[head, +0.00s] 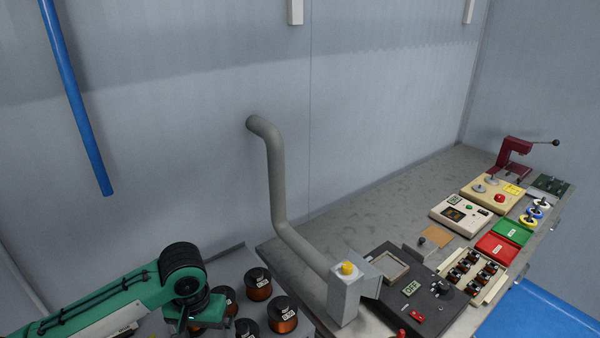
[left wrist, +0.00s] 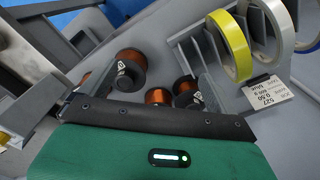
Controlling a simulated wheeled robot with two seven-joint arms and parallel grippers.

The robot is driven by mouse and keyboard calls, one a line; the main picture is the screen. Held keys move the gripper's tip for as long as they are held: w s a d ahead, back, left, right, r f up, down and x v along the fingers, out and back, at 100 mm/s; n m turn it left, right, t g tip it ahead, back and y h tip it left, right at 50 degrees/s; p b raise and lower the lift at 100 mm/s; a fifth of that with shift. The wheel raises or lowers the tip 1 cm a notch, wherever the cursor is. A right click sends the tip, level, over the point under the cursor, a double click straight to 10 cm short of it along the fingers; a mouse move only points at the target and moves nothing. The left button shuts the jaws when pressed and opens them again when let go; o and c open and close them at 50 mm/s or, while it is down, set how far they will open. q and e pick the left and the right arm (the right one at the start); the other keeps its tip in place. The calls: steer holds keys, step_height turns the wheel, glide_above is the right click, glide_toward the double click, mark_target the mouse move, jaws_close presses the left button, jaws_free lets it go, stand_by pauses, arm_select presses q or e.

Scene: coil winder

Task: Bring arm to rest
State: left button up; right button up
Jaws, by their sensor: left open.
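My left arm (head: 100,305), green with a black joint, reaches in from the lower left of the head view. Its wrist end is beside several copper wire spools (head: 258,285), and the fingers are hidden there. In the left wrist view my left gripper (left wrist: 150,118) shows as a green housing with a black front edge. It is open, with nothing seen held. Copper spools (left wrist: 130,68) lie beyond its edge, apart from it as far as I can tell. My right gripper is in neither view.
A grey bent pipe (head: 275,190) rises from a box (head: 345,295) with a yellow button. The bench at right carries a dark panel (head: 415,290), red tray (head: 497,248), green tray (head: 511,231) and maroon press (head: 512,155). A yellow roll (left wrist: 232,45) shows near the wrist.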

arm_select(q)
steer(key=s+d+f+m+t+h, duration=0.2)
steer(key=s+d+f+m+h, duration=0.1)
steer(key=s+d+f, duration=0.4)
steer(key=s+a+f+n+t+y, duration=0.2)
steer(key=s+a+f+y, duration=0.15)
steer(key=s+a, duration=0.8)
step_height(320, 180, down, 33)
steer(key=s+d+g, duration=0.2)
steer(key=s, duration=0.1)
steer(key=s+a+f, duration=0.2)
steer(key=s+f, duration=0.7)
steer(key=s+a+f+g, duration=0.1)
steer(key=s+f, duration=0.8)
steer(key=shift+s+a+f+m, duration=0.25)
steer(key=shift+a+f+m, duration=0.05)
steer(key=shift+a+m, duration=0.1)
steer(key=shift+h, duration=0.25)
